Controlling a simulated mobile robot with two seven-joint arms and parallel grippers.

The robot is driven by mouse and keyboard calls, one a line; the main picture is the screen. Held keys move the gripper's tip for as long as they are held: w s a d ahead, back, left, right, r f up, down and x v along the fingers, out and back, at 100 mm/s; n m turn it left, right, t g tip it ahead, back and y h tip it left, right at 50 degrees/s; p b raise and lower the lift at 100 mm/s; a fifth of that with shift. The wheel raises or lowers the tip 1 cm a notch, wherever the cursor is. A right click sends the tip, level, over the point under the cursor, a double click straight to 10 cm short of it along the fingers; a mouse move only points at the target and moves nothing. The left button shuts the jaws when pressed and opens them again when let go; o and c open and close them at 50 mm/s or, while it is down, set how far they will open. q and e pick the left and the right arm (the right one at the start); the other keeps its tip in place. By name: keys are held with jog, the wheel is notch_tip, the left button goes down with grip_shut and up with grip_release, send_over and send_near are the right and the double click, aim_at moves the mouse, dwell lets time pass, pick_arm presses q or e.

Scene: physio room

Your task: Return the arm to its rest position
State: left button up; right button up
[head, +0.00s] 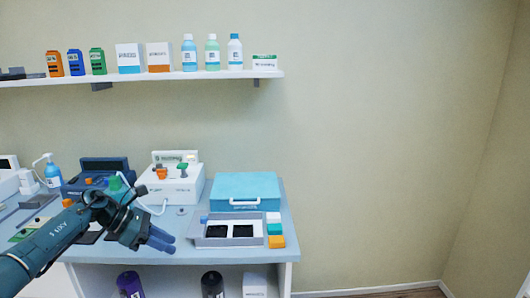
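My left arm (62,232) comes in from the lower left and reaches over the front of the table. My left gripper (163,240) points right, in front of the white device and left of the grey tray. Its two dark blue fingers look close together, and I see nothing held between them. From this angle I cannot tell whether they are open or shut. My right gripper is not in view.
The table (270,254) holds a white device (172,186), a teal case (246,190), a grey tray (231,241), small coloured blocks (275,229) and a pump bottle (53,174). A wall shelf (190,75) carries bottles and boxes. The right side is open.

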pick_arm(q)
jog(key=s+d+f+n+t+h, duration=0.2)
jog(key=s+d+f+n, duration=0.1)
jog(key=d+n, duration=0.3)
jog(key=s+d+f+n+t+h, duration=0.2)
jog(key=s+d+n+t, duration=0.1)
jog(key=d+n, duration=0.3)
jog(key=s+d+f+n+t+h, duration=0.2)
jog(key=s+d+f+n, duration=0.15)
jog(key=d, duration=0.45)
jog(key=s+a+f+n+y, duration=0.1)
jog(key=s+f+n+y, duration=0.2)
jog(key=s+n, duration=0.4)
jog(key=s+a+f+n+y, duration=0.2)
jog(key=s+f+n+y, duration=0.2)
jog(key=n, duration=0.9)
jog(key=s+a+f+n+y+p, duration=0.1)
jog(key=s+n+y, duration=0.4)
jog(key=s+n, duration=0.5)
notch_tip(320, 180, down, 3)
jog(key=shift+s+a+r+n+t, duration=0.1)
jog(key=shift+s+a+n+t, duration=0.35)
jog(key=shift+a, duration=0.3)
